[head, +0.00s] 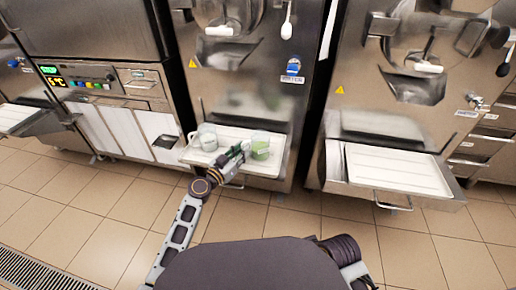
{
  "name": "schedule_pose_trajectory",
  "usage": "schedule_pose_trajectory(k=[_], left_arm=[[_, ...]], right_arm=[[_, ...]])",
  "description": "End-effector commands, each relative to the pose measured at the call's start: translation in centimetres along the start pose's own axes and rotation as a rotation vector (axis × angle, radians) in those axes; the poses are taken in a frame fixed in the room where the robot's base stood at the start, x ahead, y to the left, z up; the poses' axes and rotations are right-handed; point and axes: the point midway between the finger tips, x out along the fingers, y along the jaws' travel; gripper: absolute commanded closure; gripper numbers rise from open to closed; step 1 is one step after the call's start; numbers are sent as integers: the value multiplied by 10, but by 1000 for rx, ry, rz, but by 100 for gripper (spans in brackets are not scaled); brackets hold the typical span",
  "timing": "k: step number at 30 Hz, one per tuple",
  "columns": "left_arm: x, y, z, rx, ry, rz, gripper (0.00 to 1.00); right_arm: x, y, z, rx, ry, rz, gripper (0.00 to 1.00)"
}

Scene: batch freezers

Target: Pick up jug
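A clear jug (260,146) with green contents or markings stands upright at the right part of a white tray (236,168) on the middle freezer's front. A second clear jug (207,139) with a pale handle stands at the tray's left part. My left gripper (241,150) is over the tray, between the two jugs and right beside the green jug's left side. Its fingers are small and dark, and I cannot tell if they touch the jug or how far they are open. My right gripper is not in view; only part of that arm shows at the bottom.
The middle freezer (235,95) rises behind the tray. The right freezer (395,95) has an empty white tray (395,171) sticking out. A cabinet with a lit display (70,82) stands at the left. The tiled floor (95,215) in front is clear, with a drain grate (40,270) at lower left.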

Motion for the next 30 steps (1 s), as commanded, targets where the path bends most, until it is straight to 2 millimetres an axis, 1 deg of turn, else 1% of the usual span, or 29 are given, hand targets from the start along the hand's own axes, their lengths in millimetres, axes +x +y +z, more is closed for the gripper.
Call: schedule_pose_trajectory(k=[1,6,19,20,24,30], left_arm=[[4,0,0,0,0,0,80],[9,0,0,1,-1,0,80],[9,0,0,0,-1,1,80],[9,0,0,0,-1,1,83],[9,0,0,0,-1,1,100],[8,0,0,0,-1,1,100]], right_arm=[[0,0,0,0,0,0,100],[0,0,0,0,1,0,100],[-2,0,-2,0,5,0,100],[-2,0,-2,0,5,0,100],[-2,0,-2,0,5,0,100],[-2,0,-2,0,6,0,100]])
